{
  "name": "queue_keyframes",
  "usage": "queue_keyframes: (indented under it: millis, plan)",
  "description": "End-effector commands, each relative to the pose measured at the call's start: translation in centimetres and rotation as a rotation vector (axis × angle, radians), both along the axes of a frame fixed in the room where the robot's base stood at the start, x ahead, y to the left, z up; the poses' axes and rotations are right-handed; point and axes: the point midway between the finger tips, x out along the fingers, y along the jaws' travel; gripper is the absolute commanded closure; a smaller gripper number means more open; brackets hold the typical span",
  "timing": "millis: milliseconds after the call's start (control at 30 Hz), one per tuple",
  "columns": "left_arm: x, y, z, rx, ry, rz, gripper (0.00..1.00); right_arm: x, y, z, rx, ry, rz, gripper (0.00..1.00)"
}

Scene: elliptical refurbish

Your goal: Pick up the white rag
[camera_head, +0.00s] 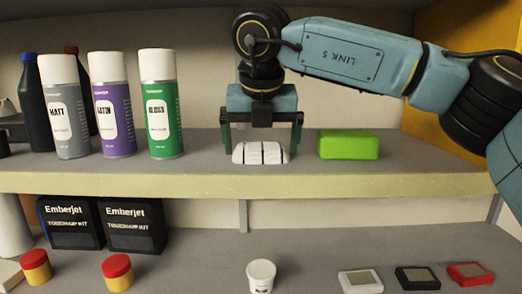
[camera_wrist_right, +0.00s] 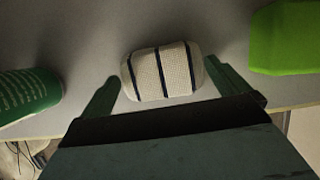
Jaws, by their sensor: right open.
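The white rag (camera_head: 260,153) is a small bundle with dark stripes, lying on the upper shelf between the green spray can and the green block. My right gripper (camera_head: 261,150) points down over it, open, with one finger on each side of the rag. In the right wrist view the rag (camera_wrist_right: 162,72) lies between the two spread fingers (camera_wrist_right: 165,90), with a gap at each side. I cannot tell how far the fingertips are above the shelf. My left gripper is not in view.
A green block (camera_head: 348,145) sits close to the right of the rag. Grey, purple and green spray cans (camera_head: 160,110) stand to the left. The upper shelf's front edge (camera_head: 250,184) runs just before the rag. The lower shelf holds black boxes (camera_head: 132,225) and a white tub (camera_head: 261,276).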

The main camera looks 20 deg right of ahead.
Motion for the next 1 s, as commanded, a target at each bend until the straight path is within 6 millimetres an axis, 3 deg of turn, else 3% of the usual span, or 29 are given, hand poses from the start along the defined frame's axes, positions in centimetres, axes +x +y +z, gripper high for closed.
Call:
queue_keyframes:
  millis: [33,233,567,900,1000]
  plan:
    - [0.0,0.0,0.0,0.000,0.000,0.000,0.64,0.0,0.0,0.0,0.000,0.000,0.000,0.03]
    - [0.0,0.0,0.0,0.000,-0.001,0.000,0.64,0.0,0.0,0.0,0.000,0.000,0.000,0.28]
    - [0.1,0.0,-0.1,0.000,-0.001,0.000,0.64,0.0,0.0,0.3,0.000,-0.001,0.000,0.28]
    - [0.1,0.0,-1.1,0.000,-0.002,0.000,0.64,0.0,0.1,3.5,0.002,-0.002,-0.001,0.28]
    - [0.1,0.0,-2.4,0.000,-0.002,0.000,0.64,-1.9,0.6,3.2,-0.001,-0.002,0.005,0.28]
